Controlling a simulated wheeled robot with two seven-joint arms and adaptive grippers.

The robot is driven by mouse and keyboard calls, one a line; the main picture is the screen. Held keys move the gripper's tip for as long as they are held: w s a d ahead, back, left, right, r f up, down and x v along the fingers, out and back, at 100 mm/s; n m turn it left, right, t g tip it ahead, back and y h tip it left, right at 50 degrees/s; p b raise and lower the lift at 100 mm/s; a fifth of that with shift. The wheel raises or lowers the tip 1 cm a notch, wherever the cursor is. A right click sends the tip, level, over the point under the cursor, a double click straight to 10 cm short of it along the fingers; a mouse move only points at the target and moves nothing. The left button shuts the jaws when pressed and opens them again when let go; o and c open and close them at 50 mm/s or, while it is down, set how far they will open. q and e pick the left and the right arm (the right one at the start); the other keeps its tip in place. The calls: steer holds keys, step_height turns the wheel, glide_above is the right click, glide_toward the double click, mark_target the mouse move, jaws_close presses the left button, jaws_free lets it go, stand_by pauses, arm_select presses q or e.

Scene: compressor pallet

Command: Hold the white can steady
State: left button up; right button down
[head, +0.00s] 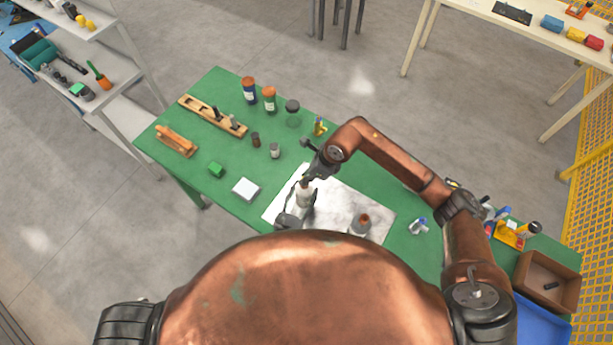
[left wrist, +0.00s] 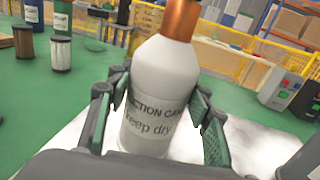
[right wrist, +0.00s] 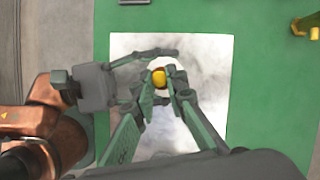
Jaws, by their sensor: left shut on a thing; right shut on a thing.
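The white can (head: 304,196) stands upright on the pale sheet on the green table, with lettering ending in "keep dry" and a copper-coloured top in the left wrist view (left wrist: 155,85). My left gripper (left wrist: 160,100) is shut around its body, one finger on each side; in the head view it is mostly hidden behind my own body. The exact contact there is partly hidden.
A white block (head: 246,188), a green block (head: 216,170) and several jars lie left and behind. A brown bin (head: 545,280) is at the right.

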steer(key=c, duration=1.9)
jaws_free()
steer(key=shift+c, duration=0.2)
steer(key=v, duration=1.2)
steer(key=shift+r, duration=0.15)
arm_select(q)
steer(key=o, duration=1.6)
steer(key=shift+o, duration=0.2)
